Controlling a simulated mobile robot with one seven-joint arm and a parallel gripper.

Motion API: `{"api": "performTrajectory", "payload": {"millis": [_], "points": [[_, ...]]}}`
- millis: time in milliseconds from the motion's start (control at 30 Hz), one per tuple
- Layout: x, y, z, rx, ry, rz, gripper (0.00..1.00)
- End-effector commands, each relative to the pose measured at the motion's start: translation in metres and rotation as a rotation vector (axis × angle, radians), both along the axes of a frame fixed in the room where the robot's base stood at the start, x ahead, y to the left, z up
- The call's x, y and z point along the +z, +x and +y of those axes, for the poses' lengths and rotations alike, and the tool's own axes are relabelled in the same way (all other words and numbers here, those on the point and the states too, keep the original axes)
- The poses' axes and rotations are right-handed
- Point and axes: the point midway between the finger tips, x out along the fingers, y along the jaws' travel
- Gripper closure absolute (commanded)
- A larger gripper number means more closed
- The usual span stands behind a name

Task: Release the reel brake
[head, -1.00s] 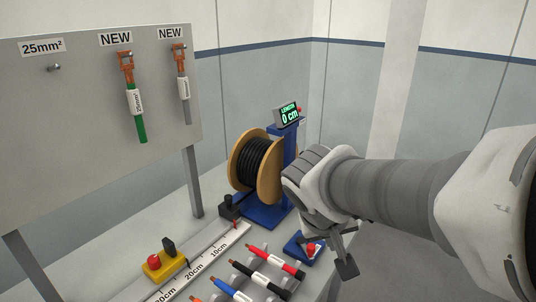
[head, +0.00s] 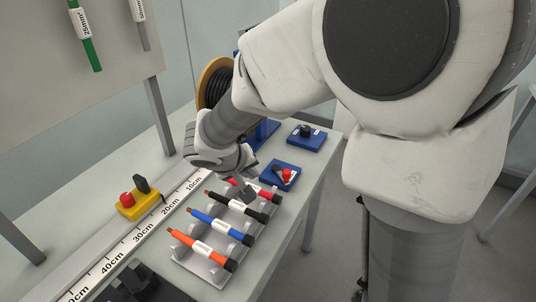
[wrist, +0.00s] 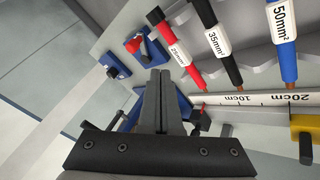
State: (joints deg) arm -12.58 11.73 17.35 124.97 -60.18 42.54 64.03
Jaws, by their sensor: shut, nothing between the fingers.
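The cable reel (head: 213,80) with wooden flanges and black cable stands at the back, partly hidden by my arm. Two small blue control boxes lie on the bench's right side. One blue box (head: 306,140) has a black knob; the other blue box (head: 291,183) has a red button and a black part. In the wrist view the knob box (wrist: 115,66) and the red-button box (wrist: 146,46) lie beyond my fingertips. I cannot tell which part is the reel brake. My gripper (head: 248,194) is shut and empty, above the lug rack near the red-button box.
A rack (head: 206,262) holds several coloured cable tools. A ruler strip (head: 140,235) runs along the bench beside it. A yellow box (head: 137,205) with a red button sits on the left. A panel with hanging cables (head: 70,60) stands behind.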

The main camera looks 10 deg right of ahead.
Motion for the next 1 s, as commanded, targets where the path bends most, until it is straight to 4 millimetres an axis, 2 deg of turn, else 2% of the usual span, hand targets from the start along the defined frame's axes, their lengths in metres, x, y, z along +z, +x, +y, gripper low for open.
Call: {"api": "performTrajectory", "payload": {"millis": [267,367,767,833,1000], "points": [[-0.007,0.003,-0.003,-0.002,-0.002,0.002,1.00],[-0.018,0.010,-0.008,-0.002,-0.001,0.003,1.00],[-0.085,0.050,-0.036,-0.003,-0.001,0.004,1.00],[-0.078,0.054,-0.049,-0.006,-0.001,0.001,1.00],[-0.079,0.059,-0.067,-0.003,-0.001,0.001,1.00]]}}
